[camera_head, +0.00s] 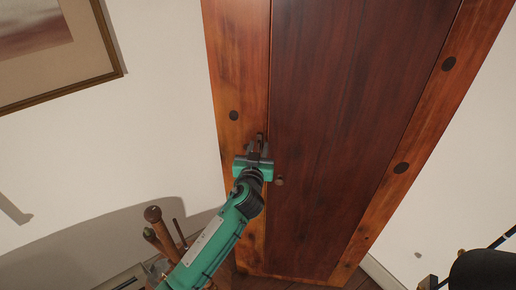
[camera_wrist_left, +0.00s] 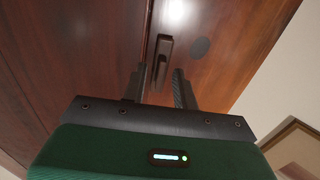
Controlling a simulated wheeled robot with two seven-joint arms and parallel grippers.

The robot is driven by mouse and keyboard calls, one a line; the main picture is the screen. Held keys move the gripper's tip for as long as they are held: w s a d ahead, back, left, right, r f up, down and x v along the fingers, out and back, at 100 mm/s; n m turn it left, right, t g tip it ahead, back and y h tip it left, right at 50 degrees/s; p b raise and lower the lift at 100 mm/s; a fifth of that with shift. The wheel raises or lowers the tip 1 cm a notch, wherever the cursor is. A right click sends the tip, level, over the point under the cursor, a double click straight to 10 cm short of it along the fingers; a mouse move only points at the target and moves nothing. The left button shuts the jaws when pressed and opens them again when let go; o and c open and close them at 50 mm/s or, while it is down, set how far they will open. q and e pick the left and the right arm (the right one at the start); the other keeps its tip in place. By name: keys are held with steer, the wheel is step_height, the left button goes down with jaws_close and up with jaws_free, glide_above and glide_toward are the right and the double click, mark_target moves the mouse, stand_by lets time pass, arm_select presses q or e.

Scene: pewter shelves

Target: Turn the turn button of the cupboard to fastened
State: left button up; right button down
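The cupboard (camera_head: 350,110) is tall, reddish-brown wood, with a dark shut-looking door panel and a lighter frame. Its turn button (camera_wrist_left: 165,47) is a dark, narrow bar on the frame, lying roughly along the door gap in the left wrist view. Its end shows in the head view (camera_head: 260,137) just above my gripper, which hides the rest. My left gripper (camera_head: 257,148) is at the frame's left side, in front of the button. In the left wrist view its two fingers (camera_wrist_left: 157,80) are apart, with the button just beyond and between the tips; contact cannot be told. My right gripper is not in view.
A small round knob (camera_head: 279,181) sticks out of the door, right of my gripper. Wooden handles (camera_head: 153,215) stand at lower left beside my arm. A framed picture (camera_head: 110,45) hangs on the left wall. A dark rounded object (camera_head: 485,270) is at lower right.

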arm_select(q)
steer(key=shift+c, duration=0.2)
jaws_close()
steer(key=shift+m, duration=0.4)
steer(key=m, duration=0.3)
steer(key=shift+b, duration=0.4)
steer(key=m, duration=0.3)
steer(key=shift+d+m, duration=0.1)
steer(key=shift+m, duration=0.2)
steer(key=m, duration=0.5)
steer(key=shift+p, duration=0.4)
steer(key=m, duration=0.3)
steer(key=shift+d+m+p, duration=0.1)
steer(key=shift+m+p, duration=0.2)
steer(key=shift+p, duration=0.05)
steer(key=shift+f+m, duration=0.1)
steer(key=shift+m, duration=0.8)
steer(key=shift+p, duration=0.3)
